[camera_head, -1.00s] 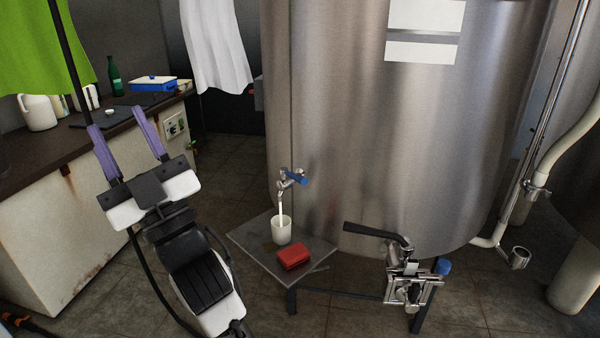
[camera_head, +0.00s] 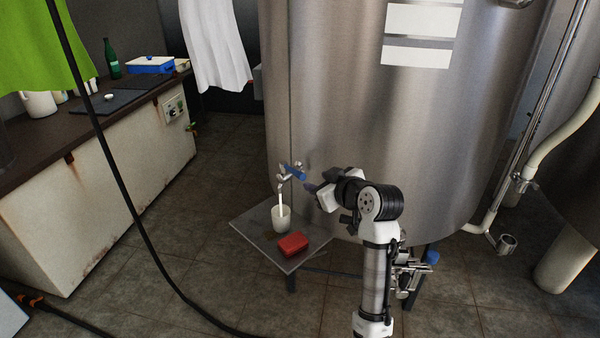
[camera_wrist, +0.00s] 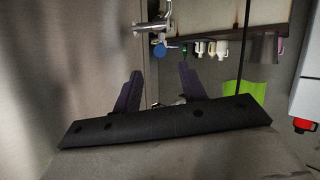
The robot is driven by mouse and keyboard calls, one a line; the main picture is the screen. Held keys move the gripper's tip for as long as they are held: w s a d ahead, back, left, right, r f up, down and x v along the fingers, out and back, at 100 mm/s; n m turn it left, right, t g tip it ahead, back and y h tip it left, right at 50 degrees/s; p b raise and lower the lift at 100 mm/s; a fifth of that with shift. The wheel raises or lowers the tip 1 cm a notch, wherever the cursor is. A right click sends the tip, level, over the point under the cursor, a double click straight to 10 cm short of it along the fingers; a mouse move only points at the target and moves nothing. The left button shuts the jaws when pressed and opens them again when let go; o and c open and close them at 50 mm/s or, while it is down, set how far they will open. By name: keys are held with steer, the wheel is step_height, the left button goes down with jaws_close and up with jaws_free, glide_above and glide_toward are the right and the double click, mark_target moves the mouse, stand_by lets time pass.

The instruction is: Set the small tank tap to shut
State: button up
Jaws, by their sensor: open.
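The small tap (camera_head: 284,178) sticks out low on the steel tank's front, with a blue lever (camera_head: 294,171) slanting down to the right. A white stream runs from its spout into a pale cup (camera_head: 281,220). In the wrist view the tap (camera_wrist: 153,27) and the blue end of its lever (camera_wrist: 160,50) show beyond my fingers, near the top. My gripper (camera_head: 309,187) is just right of the lever in the head view, open and empty. Its purple fingers (camera_wrist: 160,82) stand apart in the wrist view. I cannot tell whether a finger touches the lever.
The cup and a red block (camera_head: 293,244) stand on a small metal table (camera_head: 258,232) under the tap. A larger valve (camera_head: 409,272) at the right is partly hidden by my arm. A counter (camera_head: 120,175) lies left. A black hose or cable (camera_head: 128,205) crosses the view.

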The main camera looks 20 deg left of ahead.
mark_target(305, 176)
steer(key=p+x, duration=0.2)
steer(key=x, duration=0.8)
steer(key=shift+w+a, duration=0.2)
jaws_close()
